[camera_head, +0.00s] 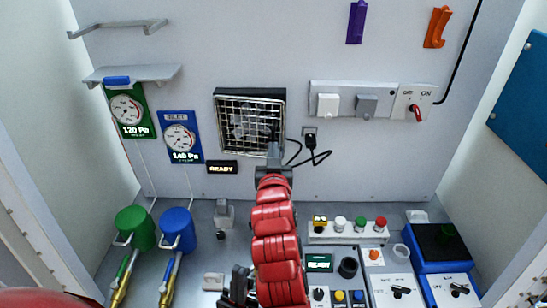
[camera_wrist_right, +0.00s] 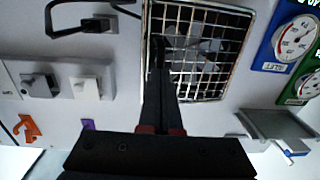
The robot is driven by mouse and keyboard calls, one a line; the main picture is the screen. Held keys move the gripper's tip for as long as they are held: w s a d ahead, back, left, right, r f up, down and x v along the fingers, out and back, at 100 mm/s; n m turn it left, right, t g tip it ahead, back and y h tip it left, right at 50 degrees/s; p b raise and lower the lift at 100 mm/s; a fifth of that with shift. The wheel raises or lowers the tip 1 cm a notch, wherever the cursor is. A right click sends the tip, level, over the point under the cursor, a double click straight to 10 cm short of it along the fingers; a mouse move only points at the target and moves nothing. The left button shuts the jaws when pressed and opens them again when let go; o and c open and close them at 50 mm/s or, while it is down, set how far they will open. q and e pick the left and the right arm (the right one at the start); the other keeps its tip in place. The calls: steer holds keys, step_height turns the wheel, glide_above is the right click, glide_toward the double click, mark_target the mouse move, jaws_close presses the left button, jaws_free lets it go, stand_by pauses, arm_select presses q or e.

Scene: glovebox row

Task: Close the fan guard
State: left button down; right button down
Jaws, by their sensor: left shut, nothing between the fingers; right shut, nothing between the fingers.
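The fan guard (camera_head: 233,137), a square wire grid in a bright frame, covers the dark wall fan (camera_head: 247,92). It also shows in the right wrist view (camera_wrist_right: 215,52). Whether it sits flush is hard to tell. My right gripper (camera_head: 274,136) is shut and empty, its fingertips in front of the guard's lower right part. In the right wrist view the closed fingers (camera_wrist_right: 160,48) overlap the grid's left edge; contact is unclear. My left gripper (camera_head: 238,286) is shut and empty, low over the worktop, away from the guard.
A black plug and cable (camera_head: 310,143) hang right of the fan. A switch panel (camera_head: 352,101) is farther right, gauges (camera_head: 181,140) are left, and a READY display (camera_head: 222,167) is below left. Green and blue cylinders (camera_head: 178,228) and button boxes (camera_head: 348,231) occupy the worktop.

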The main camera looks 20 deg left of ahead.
mark_target(280, 133)
steer(key=shift+w+a+f, duration=0.1)
steer(key=shift+w+a, duration=0.05)
steer(key=shift+w, duration=0.2)
steer(key=shift+s, duration=0.1)
steer(key=w+b, duration=0.2)
steer(key=b, duration=0.1)
steer(key=w+b, duration=0.1)
steer(key=b, duration=0.1)
steer(key=shift+d+f, duration=0.25)
steer(key=shift+d, duration=0.1)
steer(key=shift+w+d+r, duration=0.1)
steer(key=shift+w+r, duration=0.15)
steer(key=shift+s+r, duration=0.1)
steer(key=shift+r, duration=0.1)
